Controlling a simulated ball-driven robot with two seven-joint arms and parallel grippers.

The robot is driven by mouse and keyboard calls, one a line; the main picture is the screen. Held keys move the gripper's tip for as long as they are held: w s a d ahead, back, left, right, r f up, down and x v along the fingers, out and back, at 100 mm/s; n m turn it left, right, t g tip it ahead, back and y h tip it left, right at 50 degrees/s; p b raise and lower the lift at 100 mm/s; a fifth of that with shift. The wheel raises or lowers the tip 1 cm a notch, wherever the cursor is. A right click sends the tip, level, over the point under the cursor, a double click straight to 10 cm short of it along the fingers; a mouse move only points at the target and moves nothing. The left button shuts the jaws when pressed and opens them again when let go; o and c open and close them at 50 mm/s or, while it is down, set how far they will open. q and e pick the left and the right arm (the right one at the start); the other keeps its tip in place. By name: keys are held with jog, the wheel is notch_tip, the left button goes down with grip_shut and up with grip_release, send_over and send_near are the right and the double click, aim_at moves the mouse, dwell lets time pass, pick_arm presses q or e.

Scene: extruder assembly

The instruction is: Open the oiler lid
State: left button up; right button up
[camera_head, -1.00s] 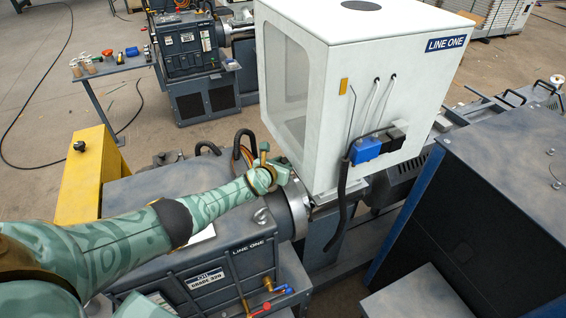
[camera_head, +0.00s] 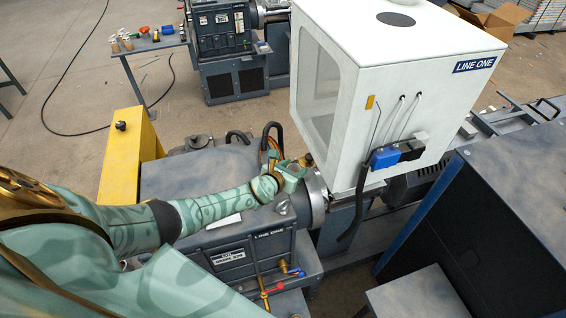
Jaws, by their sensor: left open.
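My left arm reaches in from the left over the dark grey machine (camera_head: 180,175). My left gripper (camera_head: 303,163) is open at the machine's far right end, close to the white enclosure and a round metal flange (camera_head: 317,200). Nothing shows held in it. A small silvery domed cap (camera_head: 283,204) sits on the machine's top edge just below the gripper, apart from the fingers; it may be the oiler, but it is too small to tell whether a lid on it is open or shut. My right gripper is not in view.
The white enclosure (camera_head: 400,75) labelled LINE ONE stands right of the gripper. Dark hoses (camera_head: 272,133) rise just behind it. Red and blue valve handles (camera_head: 272,290) are on the front. A yellow block (camera_head: 127,160) stands left, and a dark cabinet (camera_head: 490,215) right.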

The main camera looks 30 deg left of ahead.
pick_arm(q)
jog(key=p+v, duration=0.2)
jog(key=v, duration=0.4)
jog(key=shift+s, duration=0.35)
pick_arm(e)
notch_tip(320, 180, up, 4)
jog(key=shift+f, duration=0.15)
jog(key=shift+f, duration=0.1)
